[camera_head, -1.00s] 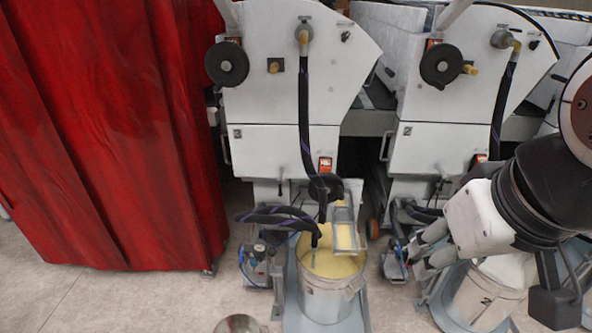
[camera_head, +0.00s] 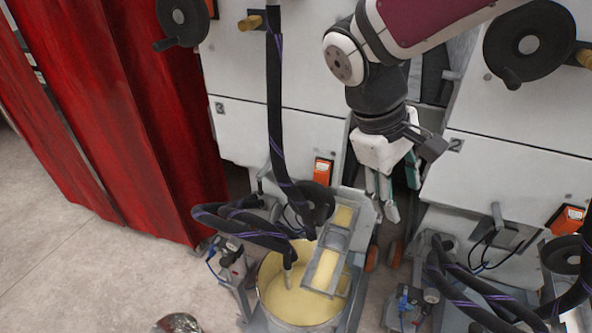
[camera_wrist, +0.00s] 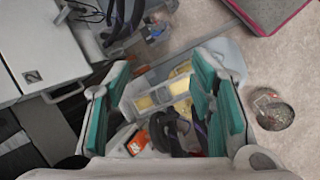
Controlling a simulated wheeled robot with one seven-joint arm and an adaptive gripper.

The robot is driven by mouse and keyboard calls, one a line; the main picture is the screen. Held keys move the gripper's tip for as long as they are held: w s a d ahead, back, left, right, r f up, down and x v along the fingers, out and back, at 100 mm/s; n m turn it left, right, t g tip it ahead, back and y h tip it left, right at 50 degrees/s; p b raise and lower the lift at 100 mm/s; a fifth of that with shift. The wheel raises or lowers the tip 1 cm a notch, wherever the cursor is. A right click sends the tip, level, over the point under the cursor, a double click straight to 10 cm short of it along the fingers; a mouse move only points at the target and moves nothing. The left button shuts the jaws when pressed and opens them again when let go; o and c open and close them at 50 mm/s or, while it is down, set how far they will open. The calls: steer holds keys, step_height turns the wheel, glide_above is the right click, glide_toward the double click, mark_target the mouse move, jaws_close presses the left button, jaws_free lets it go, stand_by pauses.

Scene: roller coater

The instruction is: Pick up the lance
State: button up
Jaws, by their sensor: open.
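The lance appears to be the thin grey pipe (camera_head: 289,262) at the end of a black hose with purple stripes. It dips into the yellow liquid in a metal bucket (camera_head: 300,325) in the head view, with its lower end hidden. My gripper (camera_head: 392,205) is open and empty, pointing down, above and to the right of the bucket and apart from the pipe. In the wrist view my gripper (camera_wrist: 160,62) shows spread fingers with teal pads. I cannot make out the lance there.
A grey trough (camera_head: 327,262) with yellow coating sits over the bucket. A black handwheel (camera_head: 315,204) and looping hoses (camera_head: 240,215) are close behind. Grey machine panels (camera_head: 270,125) stand at the back and a red curtain (camera_head: 130,130) at left.

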steer(key=w+a+f+n+t+h+b, duration=0.25)
steer(key=w+a+f+n+b, duration=0.3)
steer(key=f, duration=0.65)
steer(key=w+a+f+n+t+h+b, duration=0.1)
steer(key=w+a+f+n+h+b, duration=0.25)
steer(key=w+a+f, duration=0.65)
steer(key=n+t+b, duration=0.8)
steer(key=n+t, duration=0.3)
steer(key=n, duration=0.1)
glide_toward(284, 256)
steer(key=x, duration=0.5)
steer(key=shift+w+d+f, duration=0.15)
steer(key=shift+d+f, duration=0.05)
steer(key=shift+b+x, duration=0.45)
steer(key=shift+x, duration=2.6)
steer(key=shift+r, duration=0.2)
jaws_close()
